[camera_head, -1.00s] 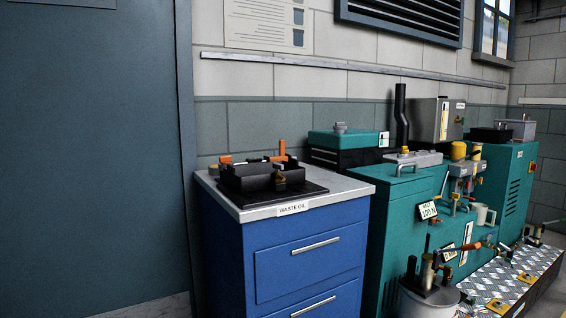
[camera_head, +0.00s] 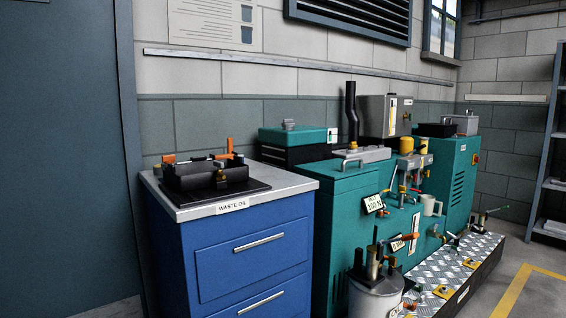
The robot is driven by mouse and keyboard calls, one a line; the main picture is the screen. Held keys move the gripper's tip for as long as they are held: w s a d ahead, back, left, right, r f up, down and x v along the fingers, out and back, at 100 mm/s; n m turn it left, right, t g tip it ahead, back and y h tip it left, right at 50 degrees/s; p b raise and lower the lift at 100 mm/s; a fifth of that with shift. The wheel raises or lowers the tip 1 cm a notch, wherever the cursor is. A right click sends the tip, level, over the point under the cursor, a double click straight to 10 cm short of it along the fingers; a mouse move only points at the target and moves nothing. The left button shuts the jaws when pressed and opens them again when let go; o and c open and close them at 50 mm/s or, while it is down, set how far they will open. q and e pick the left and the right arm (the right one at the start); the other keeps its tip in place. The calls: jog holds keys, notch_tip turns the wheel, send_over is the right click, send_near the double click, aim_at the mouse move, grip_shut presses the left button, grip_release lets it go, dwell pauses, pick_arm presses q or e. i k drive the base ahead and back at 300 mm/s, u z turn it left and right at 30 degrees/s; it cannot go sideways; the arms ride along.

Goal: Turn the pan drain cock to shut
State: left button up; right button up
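A black pan (camera_head: 192,178) sits in a black tray (camera_head: 258,187) on top of the blue cabinet marked WASTE OIL (camera_head: 232,206). A small dark and brass fitting (camera_head: 221,181) is on the pan's front side; it looks like the drain cock, but it is too small to tell how it is turned. An upright orange lever (camera_head: 229,146) stands at the back of the pan, and an orange piece (camera_head: 168,158) is at its left. Neither of my grippers shows in the head view.
The blue cabinet (camera_head: 240,265) has a bare pale top rim. To its right are a teal cabinet (camera_head: 340,215), a grey drum (camera_head: 376,300) with levers on top and a low tread-plate platform (camera_head: 460,262). A dark door (camera_head: 60,150) is at left.

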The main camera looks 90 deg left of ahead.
aim_at(219, 165)
jog(key=z, duration=0.05)
jog(key=i, duration=1.45)
jog(key=u, duration=2.1)
jog(key=i, duration=0.2)
jog(key=u, duration=1.4)
jog(key=k, duration=0.4)
jog(key=u, duration=0.55)
jog(key=i, duration=1.4)
jog(key=z, duration=0.4)
